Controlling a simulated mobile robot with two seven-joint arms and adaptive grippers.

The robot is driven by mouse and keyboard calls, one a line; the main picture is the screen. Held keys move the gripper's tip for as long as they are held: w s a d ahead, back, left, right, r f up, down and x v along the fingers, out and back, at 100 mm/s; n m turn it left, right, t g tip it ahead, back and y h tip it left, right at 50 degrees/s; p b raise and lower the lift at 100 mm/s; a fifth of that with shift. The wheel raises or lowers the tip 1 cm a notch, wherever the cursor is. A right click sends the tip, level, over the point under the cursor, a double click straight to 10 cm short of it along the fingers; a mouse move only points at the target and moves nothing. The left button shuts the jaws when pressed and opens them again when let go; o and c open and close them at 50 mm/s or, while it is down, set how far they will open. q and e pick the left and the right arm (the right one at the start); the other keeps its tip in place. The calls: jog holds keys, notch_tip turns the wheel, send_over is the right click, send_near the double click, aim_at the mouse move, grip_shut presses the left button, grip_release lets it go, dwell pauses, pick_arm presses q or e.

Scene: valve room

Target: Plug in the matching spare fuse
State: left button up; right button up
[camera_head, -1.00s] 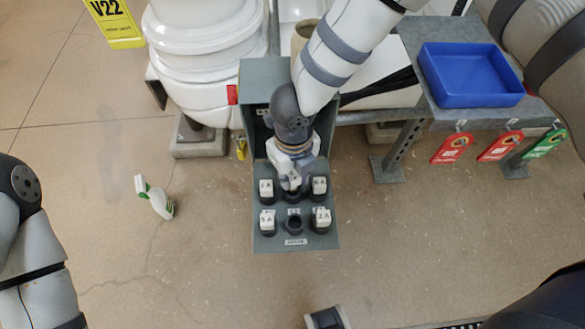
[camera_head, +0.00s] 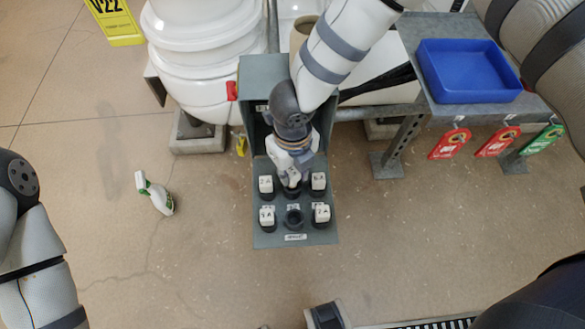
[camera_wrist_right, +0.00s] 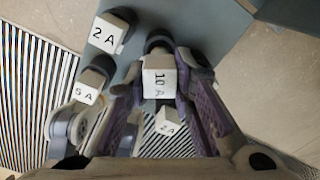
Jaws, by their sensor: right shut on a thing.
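My right gripper (camera_head: 291,178) is shut on a white fuse block marked 10 A (camera_wrist_right: 159,82), at the middle position of the far row on the grey fuse box panel (camera_head: 268,240). Whether the fuse is seated in a socket there is hidden. White fuses stand either side of the gripper, at left (camera_head: 266,184) and right (camera_head: 318,181). In the near row, fuses stand at left (camera_head: 267,216) and right (camera_head: 321,213); the dark middle socket (camera_head: 293,217) is empty. The right wrist view shows labels 2 A (camera_wrist_right: 108,34), 5 A (camera_wrist_right: 86,90) and 2 A (camera_wrist_right: 170,122). My left gripper is out of view.
A blue tray (camera_head: 470,95) sits on a grey bench at right, with red and green tags hanging below its edge. White tanks (camera_head: 200,60) stand behind left. A spray bottle (camera_head: 155,195) is on the floor. The floor before the panel is mostly clear.

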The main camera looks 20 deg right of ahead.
jog(key=shift+f, duration=0.2)
dwell(0.4)
jog(key=shift+f, duration=0.75)
jog(key=shift+f, duration=0.15)
jog(key=shift+f+b, duration=0.35)
jog(key=shift+f, duration=0.05)
jog(key=shift+f, duration=0.2)
dwell(0.3)
jog(key=shift+f, duration=0.15)
